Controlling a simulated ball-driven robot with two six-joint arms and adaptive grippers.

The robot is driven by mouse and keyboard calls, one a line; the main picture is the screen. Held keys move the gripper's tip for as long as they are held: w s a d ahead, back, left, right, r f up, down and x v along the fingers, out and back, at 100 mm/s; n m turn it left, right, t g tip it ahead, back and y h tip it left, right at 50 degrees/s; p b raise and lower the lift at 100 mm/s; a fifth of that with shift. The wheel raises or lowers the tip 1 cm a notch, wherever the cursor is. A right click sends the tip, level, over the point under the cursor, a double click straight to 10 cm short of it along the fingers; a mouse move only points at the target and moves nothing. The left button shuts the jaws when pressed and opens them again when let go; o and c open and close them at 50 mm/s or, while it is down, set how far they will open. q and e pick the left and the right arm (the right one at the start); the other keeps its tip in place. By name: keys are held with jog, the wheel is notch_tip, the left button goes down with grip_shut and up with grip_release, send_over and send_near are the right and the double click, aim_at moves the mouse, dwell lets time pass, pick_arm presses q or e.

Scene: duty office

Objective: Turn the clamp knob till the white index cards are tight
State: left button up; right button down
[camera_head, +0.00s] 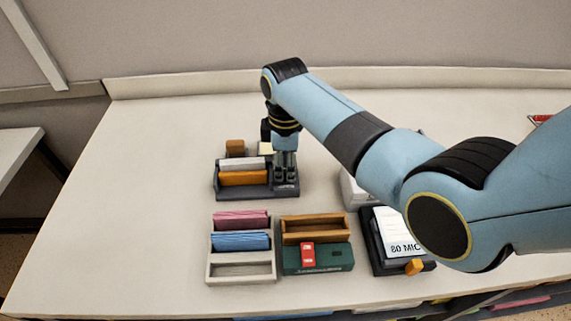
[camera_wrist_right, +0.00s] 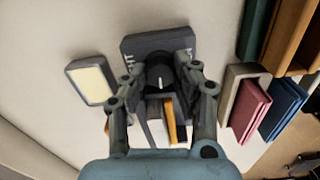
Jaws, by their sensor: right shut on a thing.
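The dark grey clamp tray (camera_head: 258,194) stands on the desk left of centre. It holds the white index cards (camera_head: 243,163) and an orange plate (camera_head: 243,178) side by side; the cards also show in the right wrist view (camera_wrist_right: 155,118). The black round clamp knob (camera_wrist_right: 158,72), with a white mark on it, sits at the tray's end. My right gripper (camera_head: 285,172) points down over that end. In the right wrist view its fingers (camera_wrist_right: 161,76) are shut on the knob, one on each side. In the head view the gripper hides the knob. My left gripper is not in view.
A brown block (camera_head: 235,148) and a cream pad (camera_wrist_right: 90,84) are near the clamp. The desk's left side is clear.

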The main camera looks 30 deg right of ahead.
jog(key=c, duration=1.3)
grip_release()
notch_tip(320, 180, up, 12)
